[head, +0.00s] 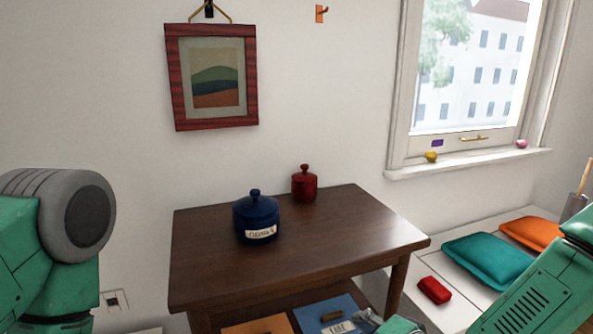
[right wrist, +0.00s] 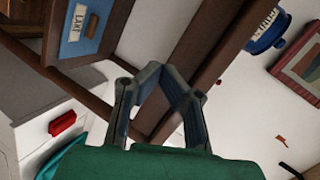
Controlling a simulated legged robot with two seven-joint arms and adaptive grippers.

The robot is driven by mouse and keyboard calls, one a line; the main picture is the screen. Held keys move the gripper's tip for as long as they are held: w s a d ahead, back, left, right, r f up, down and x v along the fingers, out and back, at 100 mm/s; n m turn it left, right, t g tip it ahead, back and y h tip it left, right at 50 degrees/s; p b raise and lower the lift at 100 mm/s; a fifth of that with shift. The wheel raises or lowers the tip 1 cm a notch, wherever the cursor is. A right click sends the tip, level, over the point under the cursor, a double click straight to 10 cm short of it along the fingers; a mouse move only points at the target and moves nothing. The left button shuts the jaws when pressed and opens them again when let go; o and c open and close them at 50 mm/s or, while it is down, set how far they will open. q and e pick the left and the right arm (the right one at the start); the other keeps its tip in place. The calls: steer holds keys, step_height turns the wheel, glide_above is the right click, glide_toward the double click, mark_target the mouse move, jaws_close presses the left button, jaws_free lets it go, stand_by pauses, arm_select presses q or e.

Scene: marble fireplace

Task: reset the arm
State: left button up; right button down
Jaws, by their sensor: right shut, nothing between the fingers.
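My right gripper (right wrist: 163,72) shows in the right wrist view with its fingertips together and nothing between them. In the head view the right gripper (head: 368,318) is at the bottom edge, partly cut off, in front of the blue panel under the tabletop. My green right arm comes in from the lower right. On the left, part of my green and grey left arm shows, but its gripper is out of the picture.
A dark wooden table (head: 345,225) bears a blue lidded pot (head: 256,215) and a red lidded jar (head: 304,184). Below its top are a blue labelled panel (head: 325,311) and an orange one (head: 258,325). A white bench at right holds a red object (head: 434,290) and cushions (head: 487,258).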

steer(key=s+d+f+n+g+h+p, duration=0.1)
steer(key=s+d+f+n+g, duration=0.2)
steer(key=s+f, duration=0.45)
steer(key=s+d+f+n+g+h+p, duration=0.1)
steer(key=s+d+f+n+g+h, duration=0.25)
steer(key=s, duration=0.65)
steer(key=s+d+f+n+g+h, duration=0.1)
steer(key=s+d+n+g, duration=0.1)
steer(key=s+d, duration=0.2)
steer(key=s+d+f+n+g+h+p, duration=0.1)
steer(key=s+d+f+g, duration=0.1)
steer(key=s+d, duration=0.3)
steer(key=s+g, duration=0.1)
steer(key=s, duration=0.3)
steer(key=shift+s+d+n, duration=0.15)
steer(key=shift+s+n, duration=0.1)
steer(key=shift+n, duration=0.1)
